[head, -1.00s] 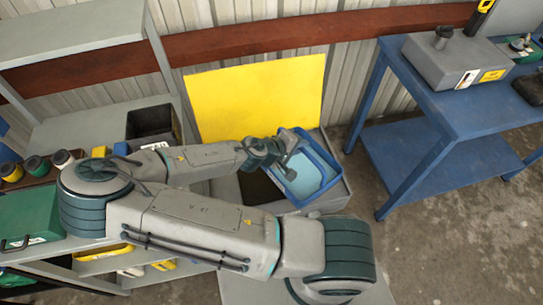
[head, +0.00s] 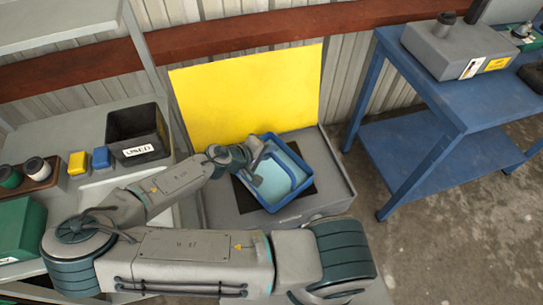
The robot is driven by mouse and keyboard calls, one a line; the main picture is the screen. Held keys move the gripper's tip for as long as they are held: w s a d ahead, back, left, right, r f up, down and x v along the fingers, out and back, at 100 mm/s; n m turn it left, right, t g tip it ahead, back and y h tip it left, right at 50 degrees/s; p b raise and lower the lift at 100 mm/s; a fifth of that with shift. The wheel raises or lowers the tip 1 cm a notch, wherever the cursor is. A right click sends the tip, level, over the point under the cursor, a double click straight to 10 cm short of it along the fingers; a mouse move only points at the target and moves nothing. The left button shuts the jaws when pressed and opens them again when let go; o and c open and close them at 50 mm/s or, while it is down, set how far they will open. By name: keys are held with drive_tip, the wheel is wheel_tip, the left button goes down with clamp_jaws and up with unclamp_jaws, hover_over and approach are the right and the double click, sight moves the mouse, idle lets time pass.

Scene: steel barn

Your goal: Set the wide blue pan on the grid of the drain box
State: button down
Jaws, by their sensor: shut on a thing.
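The wide blue pan (head: 301,162), a rectangular tray with a light blue inside, is in the head view just right of the picture's middle. My gripper (head: 257,157) is shut on the pan's left side; its fingertips are partly hidden by my wrist. The grey drain box (head: 323,174) stands below the pan, with a dark grid area (head: 243,193) showing at the pan's left and right edges. The pan is over this dark area. I cannot tell whether its bottom touches the grid.
A yellow panel (head: 250,95) stands behind the drain box. A blue table (head: 440,105) is at the right. At the left, a grey shelf holds a black bin marked USED (head: 138,136), yellow and blue blocks and several jars. My arm crosses the foreground.

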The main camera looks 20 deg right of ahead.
drive_tip(key=shift+f, duration=0.45)
drive_tip(key=shift+r, duration=0.1)
drive_tip(key=c, duration=1.4)
unclamp_jaws()
drive_tip(key=shift+c, duration=0.2)
